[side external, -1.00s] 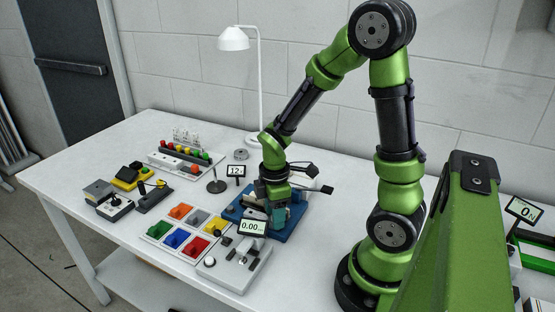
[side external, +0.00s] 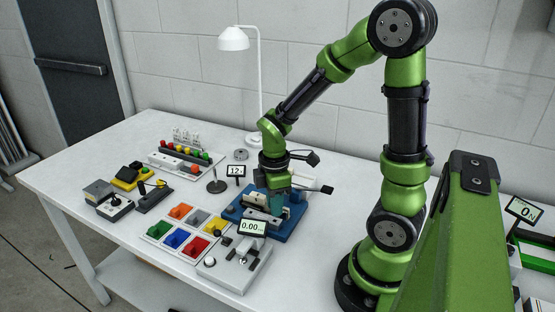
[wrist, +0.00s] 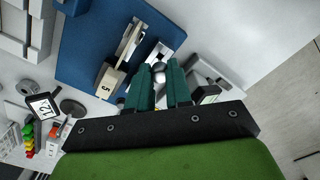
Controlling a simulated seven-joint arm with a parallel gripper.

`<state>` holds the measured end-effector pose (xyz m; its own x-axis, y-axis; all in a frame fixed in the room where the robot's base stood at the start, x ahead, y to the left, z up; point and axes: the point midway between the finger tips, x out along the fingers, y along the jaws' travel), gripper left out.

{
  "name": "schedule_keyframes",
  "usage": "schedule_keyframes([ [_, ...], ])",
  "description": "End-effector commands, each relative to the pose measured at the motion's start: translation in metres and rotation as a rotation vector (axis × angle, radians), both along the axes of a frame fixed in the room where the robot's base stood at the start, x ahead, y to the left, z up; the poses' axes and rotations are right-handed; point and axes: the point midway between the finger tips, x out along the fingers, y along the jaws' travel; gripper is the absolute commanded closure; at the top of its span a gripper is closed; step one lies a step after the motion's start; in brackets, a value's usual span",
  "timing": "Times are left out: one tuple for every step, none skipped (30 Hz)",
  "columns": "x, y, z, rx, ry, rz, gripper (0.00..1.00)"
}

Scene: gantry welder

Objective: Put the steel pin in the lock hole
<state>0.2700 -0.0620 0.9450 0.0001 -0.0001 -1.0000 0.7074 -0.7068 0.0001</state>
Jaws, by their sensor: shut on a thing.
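My gripper (wrist: 160,88) has teal fingers closed on the steel pin (wrist: 159,71), whose shiny rounded end shows between the fingertips in the wrist view. The blue base (wrist: 84,45) lies beyond and left of the fingers. It carries a beige block marked 5 (wrist: 109,82) and a pale metal piece with a slot. In the side external view my gripper (side external: 277,212) points down over the blue base (side external: 288,233). The lock hole cannot be made out in either view, and the pin is hidden in the side view.
A grey device with a 0.00 display (side external: 252,227) stands close in front of the blue base. A tray of coloured bins (side external: 165,227) is to its left. A small 12 display (side external: 236,171) and a lamp (side external: 260,90) stand behind. The white table is clear at the left front.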

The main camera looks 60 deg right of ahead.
Motion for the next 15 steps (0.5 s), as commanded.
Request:
schedule_keyframes([
  [0.002,0.0,0.012,-0.001,-0.008,0.0,1.0],
  [0.002,0.0,0.019,-0.002,-0.009,0.0,1.0],
  [0.001,0.0,0.027,-0.001,-0.008,-0.001,1.0],
  [0.001,0.0,0.033,-0.002,-0.008,0.001,1.0],
  [0.002,0.0,0.039,-0.001,-0.007,0.001,1.0],
  [0.001,0.0,0.046,-0.001,-0.007,0.0,1.0],
  [0.001,0.0,0.05,-0.001,-0.006,0.0,1.0],
  [0.001,0.0,0.054,-0.001,-0.004,0.0,1.0],
  [0.001,0.0,0.058,0.0,0.001,0.001,1.0],
  [0.001,0.0,0.06,0.001,0.006,0.002,1.0],
  [0.002,0.0,0.06,0.001,0.016,0.003,1.0],
  [0.005,0.0,0.059,0.002,0.026,0.004,1.0],
  [0.009,0.0,0.058,0.002,0.032,0.006,1.0],
  [0.014,0.0,0.056,0.003,0.037,0.007,1.0],
  [0.022,0.0,0.053,0.004,0.042,0.008,1.0],
])
